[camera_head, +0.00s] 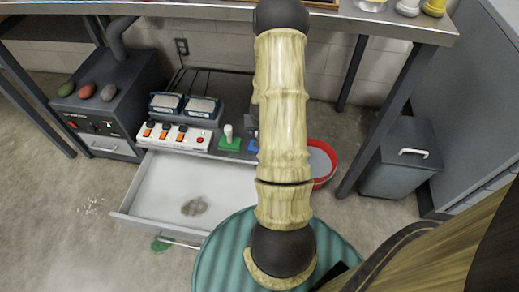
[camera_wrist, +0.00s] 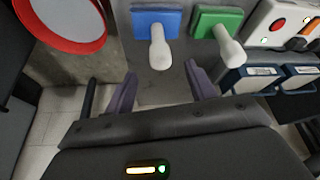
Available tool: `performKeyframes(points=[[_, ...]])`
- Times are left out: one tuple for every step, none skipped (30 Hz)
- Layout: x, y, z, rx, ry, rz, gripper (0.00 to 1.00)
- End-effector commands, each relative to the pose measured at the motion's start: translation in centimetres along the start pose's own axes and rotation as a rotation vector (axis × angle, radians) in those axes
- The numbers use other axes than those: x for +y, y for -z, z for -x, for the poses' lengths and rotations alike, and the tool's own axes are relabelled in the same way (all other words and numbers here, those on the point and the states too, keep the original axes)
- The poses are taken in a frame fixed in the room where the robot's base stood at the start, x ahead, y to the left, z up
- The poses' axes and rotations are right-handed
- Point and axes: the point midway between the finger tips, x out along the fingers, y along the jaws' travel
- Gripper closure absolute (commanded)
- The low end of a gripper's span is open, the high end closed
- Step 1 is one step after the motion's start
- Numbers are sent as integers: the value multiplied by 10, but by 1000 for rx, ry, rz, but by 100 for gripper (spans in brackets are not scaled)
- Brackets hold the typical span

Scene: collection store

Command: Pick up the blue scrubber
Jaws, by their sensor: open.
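The blue scrubber (camera_wrist: 155,20) has a flat blue pad and a white handle. In the wrist view it is at the top centre, its handle pointing down the picture between the fingertips of my gripper (camera_wrist: 160,70). My gripper is open, its two purple-grey fingers apart; I cannot tell how far they are from the handle. In the head view only a sliver of the blue scrubber (camera_head: 253,146) shows at the left edge of my arm, and my gripper is hidden. A green scrubber (camera_head: 230,144) stands just left of it there; in the wrist view it is to the right.
A red-rimmed round container (camera_head: 325,160) is right of my arm. A white switch box (camera_head: 173,136) and two blue-framed meters (camera_head: 202,107) stand left of the scrubbers. An open white drawer (camera_head: 175,185) juts out below. A teal round surface (camera_head: 222,253) is in front.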

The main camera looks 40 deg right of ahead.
Motion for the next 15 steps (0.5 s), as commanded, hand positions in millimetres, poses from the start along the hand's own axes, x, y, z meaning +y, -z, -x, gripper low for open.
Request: performKeyframes(points=[[0, -2, -14, -1, 0, -1, 45], [0, -2, -18, -1, 0, -2, 45], [0, -2, -24, -1, 0, -2, 45], [0, -2, -28, -1, 0, -1, 45], [0, -1, -30, 0, 0, -1, 45], [0, -1, -33, 0, 0, 0, 45], [0, -1, -34, 0, 0, 0, 45], [0, 0, -35, 0, 0, 0, 45], [0, 0, -35, 0, 0, 0, 45], [0, 0, -34, 0, 0, 0, 45], [0, 0, -34, 0, 0, 0, 45], [0, 0, -34, 0, 0, 0, 45], [0, 0, -34, 0, 0, 0, 45], [0, 0, -34, 0, 0, 0, 45], [0, 0, -34, 0, 0, 0, 45]])
